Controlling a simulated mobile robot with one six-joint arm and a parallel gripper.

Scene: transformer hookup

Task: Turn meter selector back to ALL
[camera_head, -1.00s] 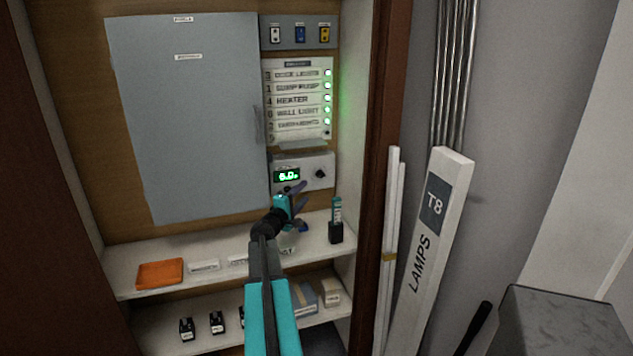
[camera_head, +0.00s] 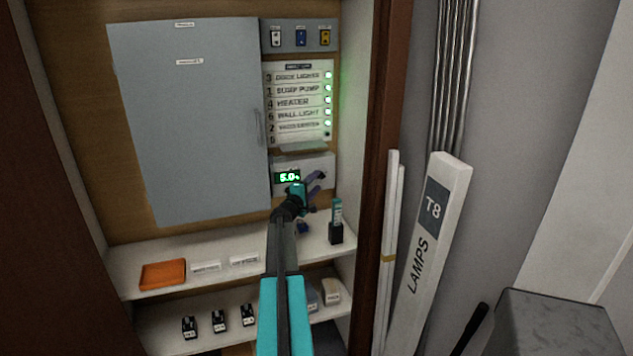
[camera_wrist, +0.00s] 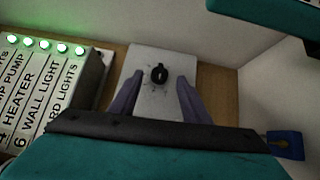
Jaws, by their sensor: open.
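The meter (camera_head: 318,162) is a pale box on the cupboard's back wall, with a lit green display (camera_head: 287,177) that seems to read 5.0. My gripper (camera_head: 316,182) is in front of its right part and mostly hides the selector there. In the wrist view, the selector (camera_wrist: 160,74) is a small black knob on the pale meter face (camera_wrist: 165,57), with markings around it too small to read. My open gripper's two purple fingers (camera_wrist: 160,82) lie to its left and right, with gaps on both sides. I cannot tell how close the fingertips are to the face.
Above the meter is a label panel (camera_head: 292,102) with several green lights. A grey cabinet door (camera_head: 195,120) is to the left, and the cupboard's side wall (camera_head: 355,110) is close on the right. A teal device in a black holder (camera_head: 336,233) stands on the shelf below.

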